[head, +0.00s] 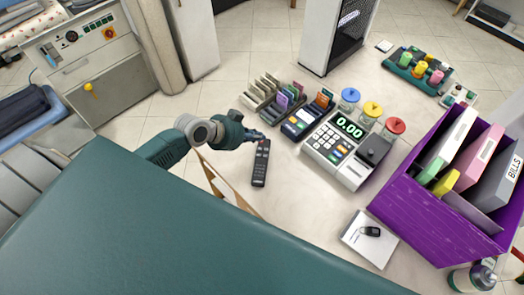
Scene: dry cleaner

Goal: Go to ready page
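A black remote (260,163) with several buttons, one of them red, lies on the pale counter near the middle of the head view. My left gripper (260,136) is at the top end of the remote, its fingers pointing right. Whether it touches the remote or hovers above it I cannot tell, and its fingers are too small to judge. No page marked ready shows; any small screen on the remote is unreadable. My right gripper does not show.
A cash register (340,150) reading 0.00 stands right of the remote, with card racks (272,103) and lidded jars (372,110) behind it. A purple crate (428,212) holds binders. A key fob (370,231) lies on a white pad (358,251).

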